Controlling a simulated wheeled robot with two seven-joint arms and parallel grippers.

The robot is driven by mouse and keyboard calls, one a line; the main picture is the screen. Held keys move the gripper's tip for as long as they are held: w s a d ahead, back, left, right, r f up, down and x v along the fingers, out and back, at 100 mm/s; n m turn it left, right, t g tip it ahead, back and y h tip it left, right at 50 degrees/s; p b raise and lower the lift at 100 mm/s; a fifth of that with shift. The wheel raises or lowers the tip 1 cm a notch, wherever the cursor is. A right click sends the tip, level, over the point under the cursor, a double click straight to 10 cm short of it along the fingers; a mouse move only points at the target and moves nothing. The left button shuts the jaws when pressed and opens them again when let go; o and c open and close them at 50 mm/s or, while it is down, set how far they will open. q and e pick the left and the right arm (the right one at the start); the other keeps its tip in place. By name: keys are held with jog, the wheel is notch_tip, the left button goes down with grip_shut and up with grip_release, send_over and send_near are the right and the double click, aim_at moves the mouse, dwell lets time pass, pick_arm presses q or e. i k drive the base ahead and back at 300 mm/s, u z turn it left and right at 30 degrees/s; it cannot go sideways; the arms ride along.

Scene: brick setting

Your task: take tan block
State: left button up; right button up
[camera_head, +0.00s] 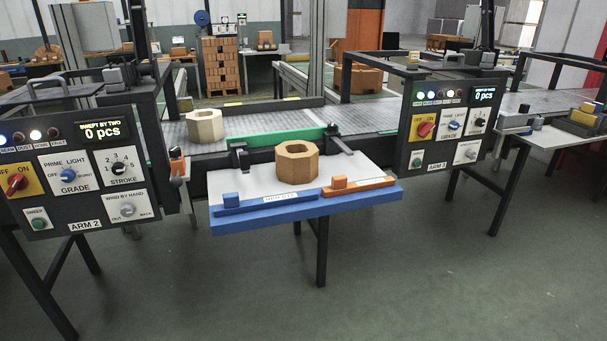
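A pale tan octagonal block (205,127) with a hole through its top stands upright on the grey conveyor, behind the green bar (272,138). A darker, brown-tan octagonal block (297,168) with a similar hole stands upright on the white shelf (345,175) in front of that bar. The two blocks are apart. I cannot tell from the colours alone which one the task calls tan. Neither of my grippers shows in the head view, and nothing is seen holding either block.
The shelf has a blue front edge (270,222) with a blue strip and an orange strip (358,187). Control panels marked ARM 2 (82,170) and ARM 3 (448,125) flank it. Dark brackets stand at both ends of the green bar. The floor (400,285) in front is clear.

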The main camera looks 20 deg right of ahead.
aim_at(297, 162)
jog(key=u, duration=0.35)
jog(key=i, duration=1.1)
jog(key=z, duration=0.5)
